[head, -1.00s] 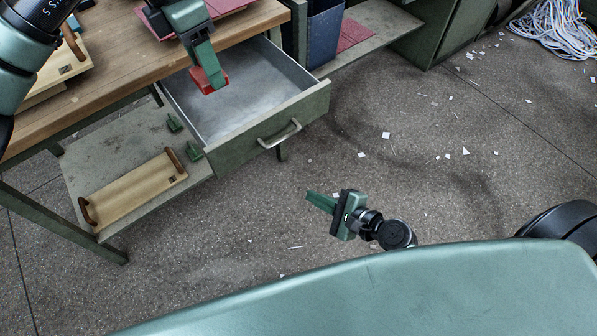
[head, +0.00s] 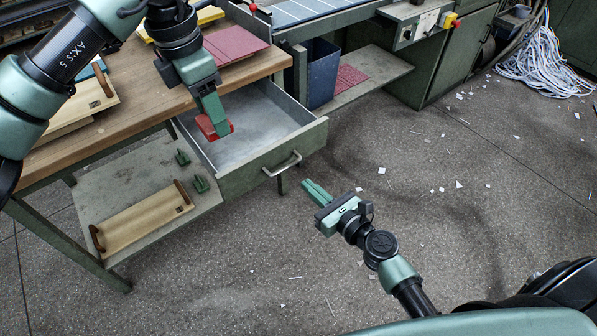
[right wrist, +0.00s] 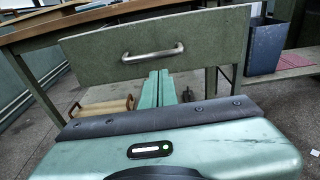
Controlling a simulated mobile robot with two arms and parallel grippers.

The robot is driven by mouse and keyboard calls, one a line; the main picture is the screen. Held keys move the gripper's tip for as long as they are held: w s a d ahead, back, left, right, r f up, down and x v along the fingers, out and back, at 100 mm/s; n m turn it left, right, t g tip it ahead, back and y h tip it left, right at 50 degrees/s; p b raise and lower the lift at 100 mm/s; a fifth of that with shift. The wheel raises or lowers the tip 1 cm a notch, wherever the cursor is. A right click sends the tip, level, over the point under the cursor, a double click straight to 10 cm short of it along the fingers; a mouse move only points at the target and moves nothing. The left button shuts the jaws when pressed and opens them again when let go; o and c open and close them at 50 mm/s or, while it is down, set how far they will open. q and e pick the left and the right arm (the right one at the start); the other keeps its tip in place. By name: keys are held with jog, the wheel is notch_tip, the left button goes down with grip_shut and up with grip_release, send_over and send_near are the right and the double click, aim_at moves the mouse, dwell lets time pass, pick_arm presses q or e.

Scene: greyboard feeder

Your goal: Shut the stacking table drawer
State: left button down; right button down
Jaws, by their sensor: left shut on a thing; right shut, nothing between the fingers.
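The drawer (head: 252,172) of the wooden-topped stacking table (head: 130,128) stands pulled out, its grey metal inside showing. Its front carries a bar handle (head: 282,164), which also shows in the right wrist view (right wrist: 153,53). My left gripper (head: 216,130) is over the drawer's left inner part, pointing down, shut on a red thing (head: 207,127). My right gripper (head: 308,188) is shut and empty, in front of the drawer and lower right of the handle in the head view. In the right wrist view its fingers (right wrist: 158,88) lie below the handle, with no clear contact.
Dark red boards (head: 235,44) lie on the tabletop. A blue bin (head: 322,75) stands right of the drawer.

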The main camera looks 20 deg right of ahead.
pick_arm(q)
jog(key=shift+r+p, duration=0.55)
jog(key=shift+r, duration=0.15)
pick_arm(e)
jog(key=shift+r+x, duration=0.2)
jog(key=shift+x, duration=0.65)
jog(key=shift+r+x, duration=0.2)
jog(key=shift+x, duration=0.65)
jog(key=shift+r+x, duration=0.2)
jog(key=shift+x, duration=0.65)
